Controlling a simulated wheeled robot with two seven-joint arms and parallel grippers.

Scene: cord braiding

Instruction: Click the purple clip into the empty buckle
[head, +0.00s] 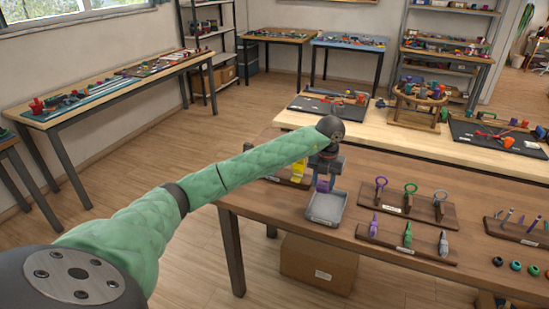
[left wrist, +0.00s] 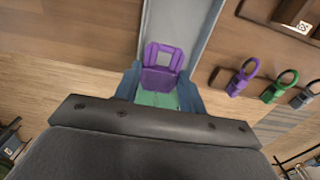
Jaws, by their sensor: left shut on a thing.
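My left gripper (head: 323,178) is shut on a purple piece (head: 322,186), which looks like the purple clip. It is over the back end of a small grey tray (head: 325,208); I cannot tell whether it touches the tray. The left wrist view shows the purple clip (left wrist: 162,62) with a square loop pointing away from the gripper (left wrist: 158,88). Its lower part is between the fingers. A yellow piece (head: 299,170) stands on a wooden rack just left of the gripper, partly hidden. I cannot tell which piece is the empty buckle. My right gripper is not in view.
Right of the tray, a front rack (head: 404,247) holds purple, green and grey pieces. A rear rack (head: 420,206) holds purple, green and grey ringed pieces. Another rack (head: 517,231) stands farther right.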

